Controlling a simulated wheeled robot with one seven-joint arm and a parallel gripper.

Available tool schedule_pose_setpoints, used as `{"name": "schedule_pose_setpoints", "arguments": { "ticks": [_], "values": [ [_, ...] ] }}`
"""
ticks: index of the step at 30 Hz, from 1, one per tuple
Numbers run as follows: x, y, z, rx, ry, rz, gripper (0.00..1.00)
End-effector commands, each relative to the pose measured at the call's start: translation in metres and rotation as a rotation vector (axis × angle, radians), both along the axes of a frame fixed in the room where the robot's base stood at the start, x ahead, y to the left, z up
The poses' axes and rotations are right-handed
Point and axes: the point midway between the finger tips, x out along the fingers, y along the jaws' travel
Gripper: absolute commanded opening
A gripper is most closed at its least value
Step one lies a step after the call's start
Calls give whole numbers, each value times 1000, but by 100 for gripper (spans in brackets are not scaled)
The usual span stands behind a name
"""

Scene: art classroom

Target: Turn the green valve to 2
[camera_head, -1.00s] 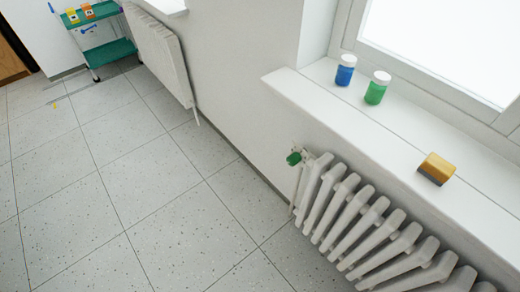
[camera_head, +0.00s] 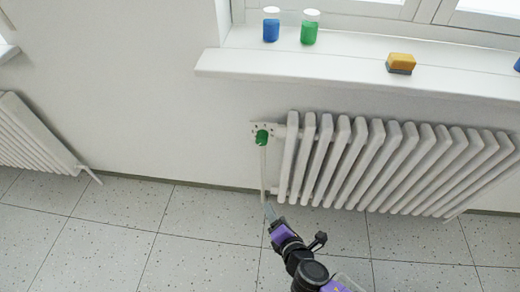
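The green valve (camera_head: 262,137) sits at the upper left end of the white radiator (camera_head: 400,165), on a pipe that runs down to the floor. Small dark marks show around it on a pale plate (camera_head: 276,129); they are too small to read, so I cannot tell its setting. My gripper (camera_head: 269,209) is below the valve, near the foot of the pipe in the picture, and apart from the valve. Its fingers are too small to tell whether they are open or shut.
The window sill (camera_head: 350,85) juts out above the radiator. It holds a blue jar (camera_head: 271,27), a green jar (camera_head: 309,30) and a yellow-and-grey sponge (camera_head: 400,63). Another radiator (camera_head: 35,140) is at the left. The tiled floor (camera_head: 120,235) is clear.

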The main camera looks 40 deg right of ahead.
Motion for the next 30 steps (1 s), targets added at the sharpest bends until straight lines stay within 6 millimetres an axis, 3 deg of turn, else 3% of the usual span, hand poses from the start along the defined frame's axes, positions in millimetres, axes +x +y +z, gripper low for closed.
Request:
{"name": "schedule_pose_setpoints", "arguments": {
  "ticks": [1, 5, 9, 12, 19, 30],
  "values": [
    [25, -12, -14, -125, 30, 8, 61],
    [78, -44, -15, -469, 137, 11, 61],
    [125, -70, 5, -784, 243, -18, 61],
    [149, -80, 22, -947, 302, -47, 61],
    [173, -90, 48, -1113, 368, -89, 61],
    [203, -131, 49, -1119, 372, -92, 61]
  ]
}}
